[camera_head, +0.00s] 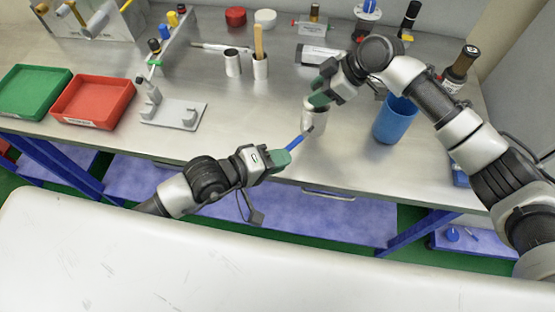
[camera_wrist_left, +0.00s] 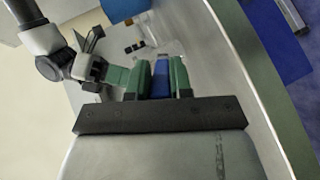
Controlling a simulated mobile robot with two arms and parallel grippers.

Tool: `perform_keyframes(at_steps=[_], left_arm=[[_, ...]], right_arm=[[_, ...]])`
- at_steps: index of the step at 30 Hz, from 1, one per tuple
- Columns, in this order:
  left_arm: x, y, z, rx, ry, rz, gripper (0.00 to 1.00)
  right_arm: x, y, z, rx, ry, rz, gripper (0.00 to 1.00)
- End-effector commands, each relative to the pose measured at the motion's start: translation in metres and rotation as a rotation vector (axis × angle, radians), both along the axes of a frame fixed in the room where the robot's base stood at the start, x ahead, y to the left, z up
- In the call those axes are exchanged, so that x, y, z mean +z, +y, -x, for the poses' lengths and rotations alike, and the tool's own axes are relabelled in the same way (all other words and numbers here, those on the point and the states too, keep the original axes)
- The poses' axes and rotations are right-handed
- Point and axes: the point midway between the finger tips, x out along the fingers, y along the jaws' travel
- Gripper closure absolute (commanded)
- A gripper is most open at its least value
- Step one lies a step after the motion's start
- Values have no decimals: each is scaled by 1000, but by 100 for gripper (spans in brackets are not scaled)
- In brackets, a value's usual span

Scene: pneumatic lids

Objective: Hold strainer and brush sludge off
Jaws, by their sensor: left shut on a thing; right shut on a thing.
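My left gripper (camera_head: 284,156) is shut on a brush by its blue handle (camera_head: 294,143), above the front edge of the bench. The brush's far end points at a silvery cylinder, seemingly the strainer (camera_head: 315,119); I cannot tell whether they touch. My right gripper (camera_head: 319,95) is shut at the top of this cylinder. Sludge on it is too small to make out. In the left wrist view, the green fingers of my left gripper (camera_wrist_left: 163,80) stand on either side of the blue handle (camera_wrist_left: 161,72), and my right gripper (camera_wrist_left: 112,82) shows at the left.
A blue cup (camera_head: 394,122) stands right of the strainer, with a dark bottle (camera_head: 461,64) behind. Green (camera_head: 35,90) and red (camera_head: 93,101) trays and a grey fixture (camera_head: 174,113) are at left. Two small cups (camera_head: 232,64) stand behind. The bench middle is clear.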

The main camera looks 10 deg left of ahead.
Motion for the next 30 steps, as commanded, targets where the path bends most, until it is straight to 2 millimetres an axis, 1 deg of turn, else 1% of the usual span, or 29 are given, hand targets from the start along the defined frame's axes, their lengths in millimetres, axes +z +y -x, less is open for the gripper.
perform_keyframes(at_steps=[8, 15, 23, 30], left_arm=[[5, -1, -1, 1, -2, 2, 100], [14, -2, -2, 1, -4, 1, 100], [18, -2, -2, 2, -4, 1, 100], [26, -4, -1, 2, -4, 1, 100]], right_arm=[[-1, 0, 1, 0, 2, 1, 91], [-1, 0, 1, 0, 2, 1, 91], [-1, 0, 1, 1, 3, 1, 91], [-1, 0, 1, 1, 3, 1, 91]])
